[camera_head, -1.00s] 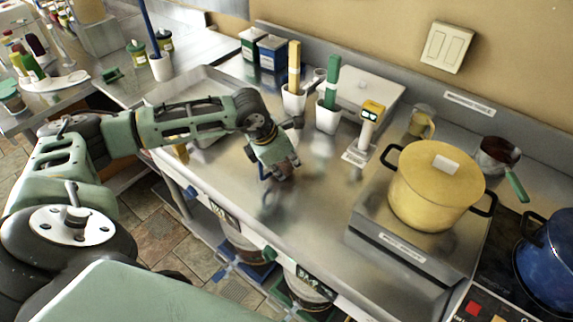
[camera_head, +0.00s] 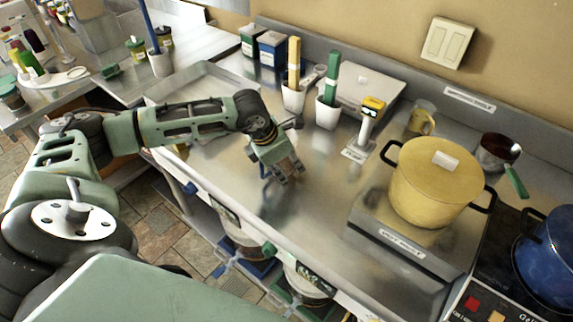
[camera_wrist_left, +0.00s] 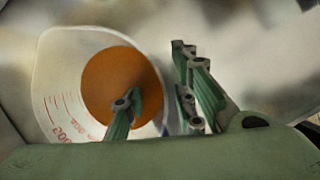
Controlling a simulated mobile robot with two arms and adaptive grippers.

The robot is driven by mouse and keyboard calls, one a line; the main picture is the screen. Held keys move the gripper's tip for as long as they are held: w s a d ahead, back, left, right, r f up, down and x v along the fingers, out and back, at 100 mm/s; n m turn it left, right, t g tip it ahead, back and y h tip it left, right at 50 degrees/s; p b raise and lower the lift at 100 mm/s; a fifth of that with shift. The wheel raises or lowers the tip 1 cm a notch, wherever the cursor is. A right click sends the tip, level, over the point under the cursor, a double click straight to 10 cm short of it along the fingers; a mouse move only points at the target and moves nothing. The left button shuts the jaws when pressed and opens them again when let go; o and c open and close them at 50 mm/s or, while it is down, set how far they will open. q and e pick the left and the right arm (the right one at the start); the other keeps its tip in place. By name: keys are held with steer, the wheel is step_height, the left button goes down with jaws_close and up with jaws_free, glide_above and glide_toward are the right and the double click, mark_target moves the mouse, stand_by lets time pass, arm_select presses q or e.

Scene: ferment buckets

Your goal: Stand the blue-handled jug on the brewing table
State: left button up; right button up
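In the left wrist view a clear jug (camera_wrist_left: 57,85) with red volume marks and orange-brown liquid is seen from above. My left gripper is low over the front part of the steel counter (camera_head: 320,215). In the wrist view its fingers are apart, one in front of the jug, the other to the right of it. I see nothing clamped between them. Whether the jug touches the counter is hidden. My right gripper is out of view.
A yellow pot (camera_head: 432,185) stands on a raised stand at right, with a small yellow-handled jug (camera_head: 421,117) behind it. White cups (camera_head: 328,113) with green and yellow handled tools stand behind my gripper. A shallow steel tray (camera_head: 205,88) lies at left. The counter right of my gripper is clear.

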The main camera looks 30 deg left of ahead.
arm_select(q)
steer(key=shift+r, duration=0.2)
steer(key=shift+a+r, duration=0.1)
steer(key=shift+r, duration=0.1)
steer(key=b+v, duration=0.3)
steer(key=v, duration=0.8)
steer(key=shift+r, duration=0.25)
steer(key=shift+s, duration=0.15)
